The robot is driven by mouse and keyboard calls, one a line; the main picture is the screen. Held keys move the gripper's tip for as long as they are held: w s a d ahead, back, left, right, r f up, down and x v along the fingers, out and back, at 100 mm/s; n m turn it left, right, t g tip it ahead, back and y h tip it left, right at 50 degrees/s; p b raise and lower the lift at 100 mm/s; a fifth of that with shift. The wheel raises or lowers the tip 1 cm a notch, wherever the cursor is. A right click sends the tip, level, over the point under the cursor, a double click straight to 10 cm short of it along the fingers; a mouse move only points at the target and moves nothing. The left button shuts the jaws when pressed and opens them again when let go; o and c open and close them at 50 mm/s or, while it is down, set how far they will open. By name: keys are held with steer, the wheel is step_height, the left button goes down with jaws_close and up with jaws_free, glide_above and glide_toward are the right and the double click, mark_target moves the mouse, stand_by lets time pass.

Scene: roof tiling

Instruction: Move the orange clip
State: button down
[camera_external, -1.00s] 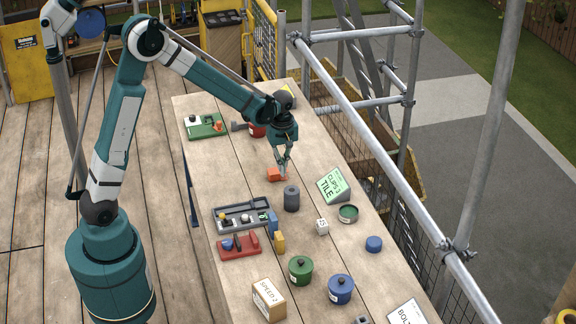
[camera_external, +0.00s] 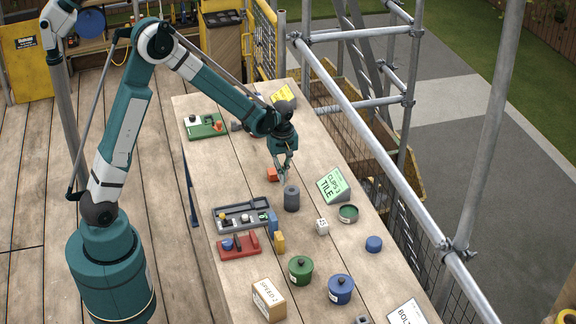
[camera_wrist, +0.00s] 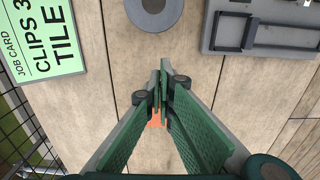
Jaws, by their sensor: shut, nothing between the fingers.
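The orange clip (camera_external: 272,174) lies on the wooden table, left of the grey cylinder. My gripper (camera_external: 284,173) points down just right of the clip, close to the table. In the wrist view, its green fingers (camera_wrist: 161,95) are closed together with nothing held. Only a small part of the orange clip (camera_wrist: 155,121) shows behind them; the rest is hidden. I cannot tell whether the fingers touch it.
The grey cylinder (camera_external: 292,198) stands close to my gripper. A green card reading "CLIPS 3 TILE" (camera_external: 333,185) stands to the right. A grey tray (camera_external: 231,225), red tray (camera_external: 238,253) and green tray (camera_external: 207,132) lie on the left side. Scaffold rails (camera_external: 365,103) border the right.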

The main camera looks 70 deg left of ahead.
mark_target(267, 157)
step_height(267, 157, down, 6)
steer(key=shift+b, duration=0.3)
steer(key=shift+a+r, duration=0.1)
steer(key=shift+a, duration=1.9)
steer(key=a+b, duration=0.3)
steer(key=a, duration=1.7)
steer(key=shift+a, duration=0.2)
steer(key=shift+d, duration=0.1)
